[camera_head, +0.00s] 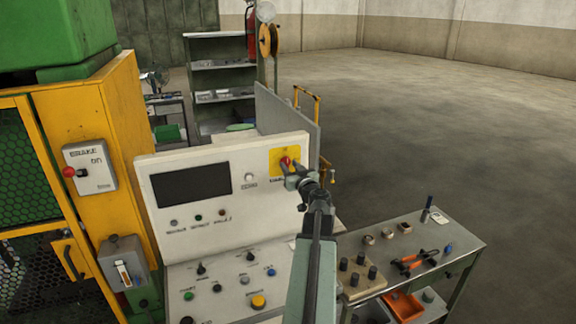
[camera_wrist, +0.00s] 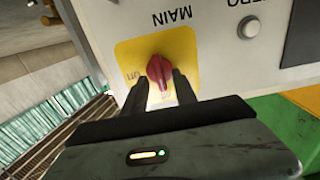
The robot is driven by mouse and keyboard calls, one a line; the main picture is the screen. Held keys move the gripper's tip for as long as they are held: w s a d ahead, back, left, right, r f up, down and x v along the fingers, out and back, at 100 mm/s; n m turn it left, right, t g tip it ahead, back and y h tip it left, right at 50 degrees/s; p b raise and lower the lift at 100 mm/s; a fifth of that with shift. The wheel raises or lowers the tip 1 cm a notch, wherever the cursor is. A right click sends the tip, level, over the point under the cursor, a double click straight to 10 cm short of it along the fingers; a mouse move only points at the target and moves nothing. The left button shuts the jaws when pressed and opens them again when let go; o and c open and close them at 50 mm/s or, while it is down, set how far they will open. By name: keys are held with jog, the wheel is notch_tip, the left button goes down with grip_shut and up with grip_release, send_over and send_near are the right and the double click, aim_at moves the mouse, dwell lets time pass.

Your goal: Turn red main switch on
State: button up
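The red main switch (camera_wrist: 159,71) is a knob on a yellow plate (camera_wrist: 128,52) marked MAIN, which appears upside down in the wrist view. In the head view the switch (camera_head: 286,161) is at the upper right of the white control panel. My gripper (camera_wrist: 161,86) is at the switch, one dark finger on each side of the knob's near part. The fingers are apart, and small gaps seem to show between them and the knob. In the head view my gripper (camera_head: 289,167) partly covers the plate (camera_head: 275,155).
The white panel has a dark screen (camera_head: 190,184), a white button (camera_head: 249,177) and a sloped desk with several knobs. A red-knobbed brake box (camera_head: 90,167) is on the yellow frame at left. A bench (camera_head: 456,240) with tools stands at right. Open floor lies beyond.

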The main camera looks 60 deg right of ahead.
jog(key=shift+x, duration=0.95)
grip_shut()
jog(key=shift+m, duration=0.3)
jog(key=m, duration=0.3)
jog(key=shift+s+m, duration=0.15)
jog(key=shift+m, duration=0.15)
jog(key=shift+s+d+f+m+b, duration=0.1)
jog(key=shift+f+m+b, duration=0.1)
jog(key=shift+m, duration=3.2)
jog(key=shift+d+f+m+b, duration=0.1)
jog(key=shift+f+m, duration=0.05)
jog(key=shift+m, duration=3.25)
